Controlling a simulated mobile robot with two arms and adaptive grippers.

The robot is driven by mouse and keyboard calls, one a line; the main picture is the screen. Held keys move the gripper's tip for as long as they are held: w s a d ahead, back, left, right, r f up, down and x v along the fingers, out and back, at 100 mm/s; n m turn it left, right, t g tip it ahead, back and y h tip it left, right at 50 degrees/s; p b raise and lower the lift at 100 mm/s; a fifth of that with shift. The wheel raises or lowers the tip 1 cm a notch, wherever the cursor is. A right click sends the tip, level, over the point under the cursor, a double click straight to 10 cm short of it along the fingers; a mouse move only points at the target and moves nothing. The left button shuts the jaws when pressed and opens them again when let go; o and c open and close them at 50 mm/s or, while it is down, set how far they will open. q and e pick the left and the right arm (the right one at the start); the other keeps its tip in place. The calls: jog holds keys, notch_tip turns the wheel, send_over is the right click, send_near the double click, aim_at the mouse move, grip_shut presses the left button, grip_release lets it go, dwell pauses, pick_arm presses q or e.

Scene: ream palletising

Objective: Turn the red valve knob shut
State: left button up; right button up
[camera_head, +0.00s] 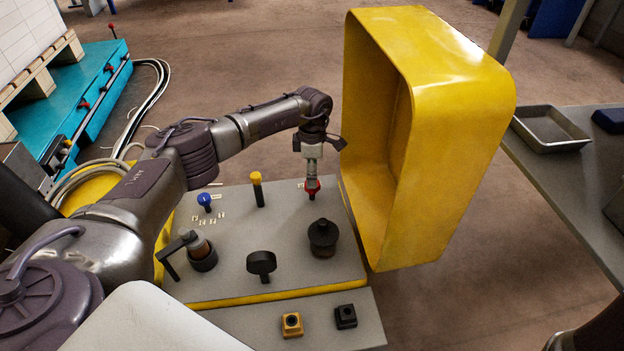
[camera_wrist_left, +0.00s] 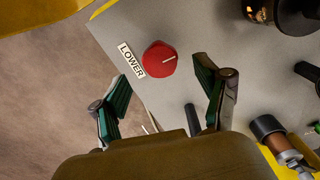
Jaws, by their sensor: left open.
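The red valve knob (camera_head: 312,187) stands on the grey panel near its far right corner, by the yellow hood. My left gripper (camera_head: 312,165) is above the knob, pointing down. In the left wrist view its two fingers (camera_wrist_left: 163,74) are spread apart, with the knob ahead of them, roughly centred in the gap. I cannot tell how much height separates them. My right gripper is not in view.
The yellow hood (camera_head: 440,120) rises close to the right of the knob. Other controls share the panel: a blue knob (camera_head: 205,201), a yellow-topped lever (camera_head: 257,187), a black knob (camera_head: 322,236) and a black T-handle (camera_head: 261,264). A metal tray (camera_head: 549,129) lies on the right table.

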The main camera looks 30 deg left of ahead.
pick_arm(q)
notch_tip(320, 180, up, 8)
jog(key=shift+r, duration=0.15)
dwell(0.5)
